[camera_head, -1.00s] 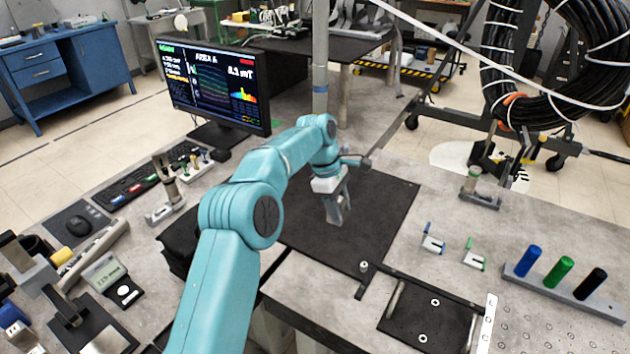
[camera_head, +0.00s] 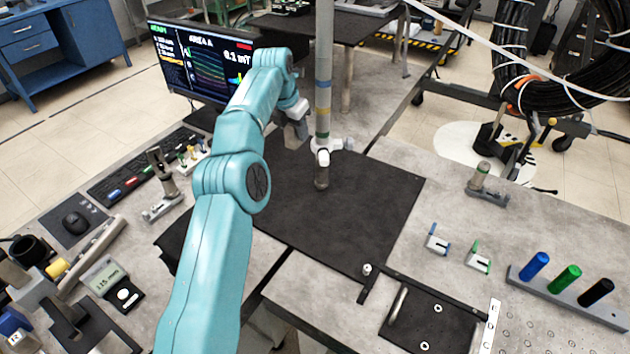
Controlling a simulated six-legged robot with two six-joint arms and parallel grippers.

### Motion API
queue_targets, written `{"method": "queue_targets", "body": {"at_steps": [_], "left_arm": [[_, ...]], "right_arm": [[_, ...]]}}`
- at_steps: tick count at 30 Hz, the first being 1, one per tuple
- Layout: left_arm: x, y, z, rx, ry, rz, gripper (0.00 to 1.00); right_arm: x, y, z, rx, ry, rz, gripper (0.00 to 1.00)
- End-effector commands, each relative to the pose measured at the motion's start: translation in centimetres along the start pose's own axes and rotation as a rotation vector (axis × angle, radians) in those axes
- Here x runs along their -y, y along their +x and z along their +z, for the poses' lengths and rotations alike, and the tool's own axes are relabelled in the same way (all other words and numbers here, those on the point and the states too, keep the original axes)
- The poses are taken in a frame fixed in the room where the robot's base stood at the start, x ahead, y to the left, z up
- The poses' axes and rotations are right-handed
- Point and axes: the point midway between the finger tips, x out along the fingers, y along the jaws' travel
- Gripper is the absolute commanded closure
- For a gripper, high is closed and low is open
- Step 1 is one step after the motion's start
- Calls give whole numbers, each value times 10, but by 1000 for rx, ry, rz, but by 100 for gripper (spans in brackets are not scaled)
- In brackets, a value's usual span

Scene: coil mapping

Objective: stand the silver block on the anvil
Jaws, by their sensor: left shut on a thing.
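My left gripper (camera_head: 297,132) hangs beyond the end of my teal arm, left of the upright pole and above the back of the black mat. It is shut on a small grey piece that appears to be the silver block; the jaws and the piece are too small and partly shaded to tell apart clearly. I cannot tell for sure which thing is the anvil; a dark gauge-like stand (camera_head: 68,312) at the lower left may carry it. My right gripper is not in view.
The grey pole (camera_head: 323,60) ends over the black mat (camera_head: 350,215), close to my gripper. A monitor (camera_head: 185,65) stands behind my arm. A readout box (camera_head: 105,280) is at the left. A rack with blue, green and black cylinders (camera_head: 575,300) is at the right. The mat's middle is clear.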

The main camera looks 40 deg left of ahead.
Motion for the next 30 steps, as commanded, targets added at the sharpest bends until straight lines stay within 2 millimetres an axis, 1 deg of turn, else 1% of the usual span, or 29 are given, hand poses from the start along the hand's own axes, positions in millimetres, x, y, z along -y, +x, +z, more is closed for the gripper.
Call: {"method": "queue_targets", "body": {"at_steps": [3,5,8,9,11,12,14,15,18,21,24,28,30], "left_arm": [[-2,-1,0,-1,-19,6,100],[-2,3,-2,0,-23,7,100],[-2,24,-10,-2,-25,7,100],[-1,36,-14,-2,-25,7,100],[-1,51,-20,-3,-26,7,100],[-1,62,-24,-3,-26,7,100],[-1,76,-28,-5,-26,6,100],[0,87,-32,-4,-26,6,100],[0,111,-39,-4,-25,5,100],[-1,130,-44,-3,-26,6,100],[-1,143,-47,-1,-25,6,100],[-2,154,-49,-1,-25,7,100],[-2,166,-53,-3,-26,6,100]], "right_arm": [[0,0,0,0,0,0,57],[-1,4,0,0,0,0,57],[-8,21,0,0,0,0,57],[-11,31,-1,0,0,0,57],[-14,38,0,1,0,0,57],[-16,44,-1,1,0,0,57],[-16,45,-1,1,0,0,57],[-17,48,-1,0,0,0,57],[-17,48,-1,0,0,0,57],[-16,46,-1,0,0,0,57],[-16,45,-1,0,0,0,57],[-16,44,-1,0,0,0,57],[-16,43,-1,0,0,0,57]]}}
